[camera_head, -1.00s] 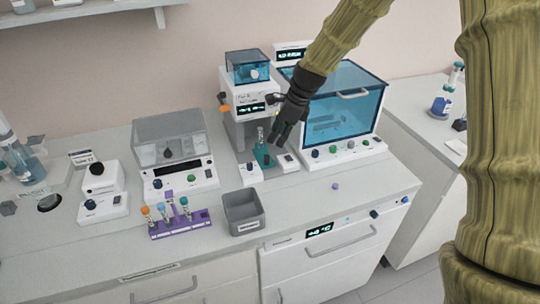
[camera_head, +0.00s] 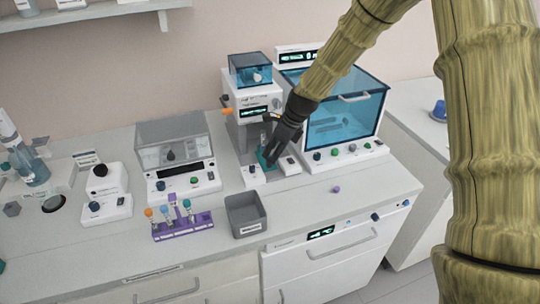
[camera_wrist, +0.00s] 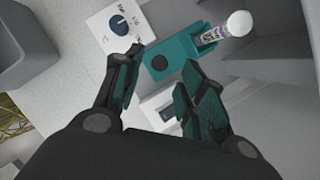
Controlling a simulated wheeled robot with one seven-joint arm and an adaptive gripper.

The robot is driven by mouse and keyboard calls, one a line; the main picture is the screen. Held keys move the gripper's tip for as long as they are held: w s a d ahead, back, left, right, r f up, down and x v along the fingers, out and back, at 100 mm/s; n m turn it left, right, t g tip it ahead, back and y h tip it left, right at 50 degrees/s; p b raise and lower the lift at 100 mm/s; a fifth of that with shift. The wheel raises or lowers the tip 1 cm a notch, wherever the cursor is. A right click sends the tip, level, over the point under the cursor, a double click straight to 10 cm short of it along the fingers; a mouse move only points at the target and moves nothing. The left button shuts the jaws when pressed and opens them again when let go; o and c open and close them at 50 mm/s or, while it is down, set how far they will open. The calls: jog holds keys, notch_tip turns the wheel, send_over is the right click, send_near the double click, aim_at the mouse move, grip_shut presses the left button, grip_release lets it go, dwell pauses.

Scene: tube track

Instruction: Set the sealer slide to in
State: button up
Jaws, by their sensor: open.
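The sealer (camera_head: 262,98) is a white and grey machine with a blue top box and a lit display. Its teal slide (camera_head: 262,160) lies low at its front, partly behind my gripper. In the wrist view the slide (camera_wrist: 188,54) carries a round black knob (camera_wrist: 158,62) at its near end. A clear tube with a white cap (camera_wrist: 238,22) is at its other end. My gripper (camera_wrist: 162,62) is open, its fingertips on either side of the knob, with no clear contact visible. In the head view my gripper (camera_head: 271,156) hangs over the slide.
A white dial box (camera_wrist: 121,24) stands beside the slide. A grey bin (camera_head: 245,214) and a purple tube rack (camera_head: 183,225) stand at the front left. A blue-lidded cabinet (camera_head: 342,108) is close on the right. The counter right of the bin is mostly clear.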

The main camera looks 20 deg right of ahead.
aim_at(269, 158)
jog(key=shift+p+x, duration=0.4)
jog(key=shift+x, duration=1.55)
grip_shut()
